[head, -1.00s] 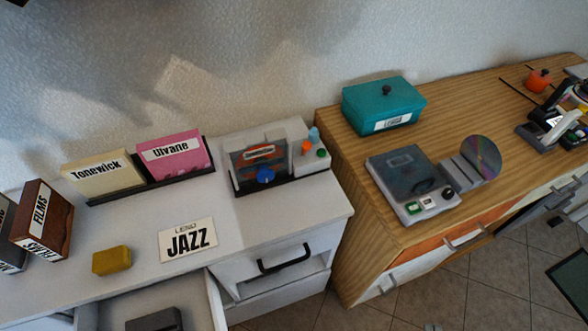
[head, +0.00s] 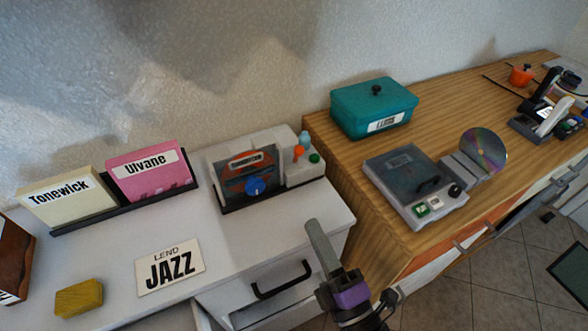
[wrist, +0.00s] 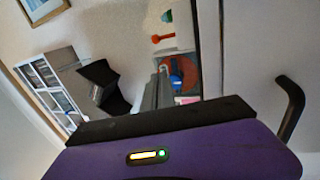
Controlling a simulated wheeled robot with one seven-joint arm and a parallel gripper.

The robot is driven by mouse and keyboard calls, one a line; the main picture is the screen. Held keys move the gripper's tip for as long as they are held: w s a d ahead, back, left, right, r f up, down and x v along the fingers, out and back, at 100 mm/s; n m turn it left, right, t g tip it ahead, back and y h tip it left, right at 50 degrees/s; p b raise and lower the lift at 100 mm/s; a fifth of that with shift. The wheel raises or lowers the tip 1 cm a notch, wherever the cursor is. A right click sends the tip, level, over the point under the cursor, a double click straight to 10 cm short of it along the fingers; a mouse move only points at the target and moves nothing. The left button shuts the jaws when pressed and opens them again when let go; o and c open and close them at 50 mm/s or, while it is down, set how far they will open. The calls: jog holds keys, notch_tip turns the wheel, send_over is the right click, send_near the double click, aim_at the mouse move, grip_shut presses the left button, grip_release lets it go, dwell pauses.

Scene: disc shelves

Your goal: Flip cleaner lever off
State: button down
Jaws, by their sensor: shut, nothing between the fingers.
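The cleaner (head: 222,171) is a pale machine at the back right of the white cabinet, with a dark clear front window and a blue knob (head: 255,186). On its right part are an orange-tipped lever (head: 298,151), a light blue top piece and a green button (head: 314,158). I cannot tell the lever's setting. My gripper (head: 315,226), grey fingers and purple body, is shut and empty in front of the cabinet's right end, apart from the cleaner. The wrist view shows the orange lever (wrist: 162,38) and blue knob (wrist: 176,75) beyond the fingers.
A JAZZ card (head: 170,267) and a yellow block (head: 79,298) lie on the cabinet top. Record sleeves stand in a dark rack (head: 130,212). A black drawer handle (head: 281,281) sticks out near my gripper. A teal box (head: 372,108) and a disc player (head: 413,184) stand on the wooden cabinet.

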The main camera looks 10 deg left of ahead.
aim_at(297, 154)
dwell(0.3)
jog(key=p+x, duration=0.2)
jog(key=x, duration=0.8)
jog(key=shift+w+a+r, duration=0.1)
jog(key=shift+r, duration=0.1)
jog(key=shift+w+d+r+p, duration=0.1)
jog(key=shift+w+d+p, duration=0.1)
jog(key=shift+w+p, duration=0.25)
jog(key=shift+w+d+r+p, duration=0.1)
jog(key=shift+w+d+p, duration=0.15)
jog(key=shift+w, duration=0.4)
jog(key=shift+w+d, duration=0.1)
jog(key=shift+w, duration=0.6)
jog(key=shift+r+p, duration=0.15)
jog(key=shift+p, duration=0.35)
